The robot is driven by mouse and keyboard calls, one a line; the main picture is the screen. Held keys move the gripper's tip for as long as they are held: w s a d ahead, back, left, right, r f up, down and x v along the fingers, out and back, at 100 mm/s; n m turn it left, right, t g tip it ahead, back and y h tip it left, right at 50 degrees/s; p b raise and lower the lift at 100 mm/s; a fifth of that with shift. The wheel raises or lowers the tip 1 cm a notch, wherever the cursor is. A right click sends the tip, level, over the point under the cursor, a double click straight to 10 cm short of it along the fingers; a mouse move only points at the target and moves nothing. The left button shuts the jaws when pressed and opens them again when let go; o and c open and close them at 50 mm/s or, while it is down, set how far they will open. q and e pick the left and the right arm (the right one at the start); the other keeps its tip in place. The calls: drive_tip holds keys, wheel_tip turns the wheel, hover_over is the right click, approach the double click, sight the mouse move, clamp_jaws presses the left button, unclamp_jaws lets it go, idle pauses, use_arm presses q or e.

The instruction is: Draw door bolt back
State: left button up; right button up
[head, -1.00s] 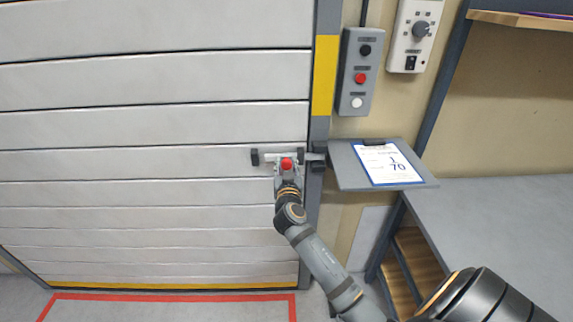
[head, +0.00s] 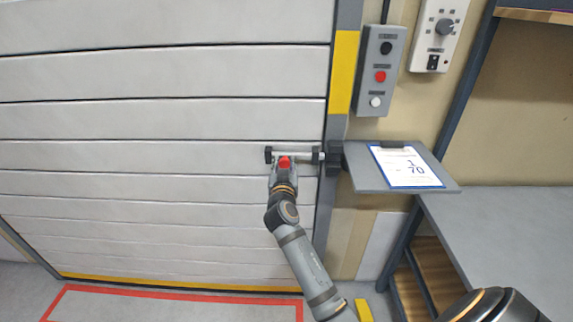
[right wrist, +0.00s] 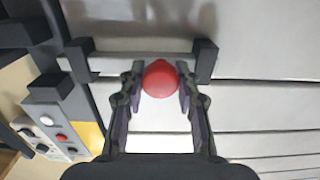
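The door bolt (head: 301,155) is a pale metal rod between two black brackets on the grey slatted door (head: 160,120). Its red knob (head: 284,162) sits nearer the left bracket in the head view. My right gripper (right wrist: 160,78) has one finger on each side of the knob (right wrist: 160,80) and appears closed on it. The rod's end shows just past the bracket nearest the frame, close to the black keeper (head: 333,158); it appears to stop short of it. My left gripper is not in view.
A grey shelf with a clipboard (head: 409,167) juts out right of the door frame. Above it is a push-button box (head: 380,70) and a dial panel (head: 436,35). A grey bench (head: 510,225) stands at the right. Red floor tape (head: 180,293) runs before the door.

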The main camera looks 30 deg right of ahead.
sight(285, 159)
drive_tip(key=o, duration=0.4)
wheel_tip(285, 159, up, 10)
idle(0.4)
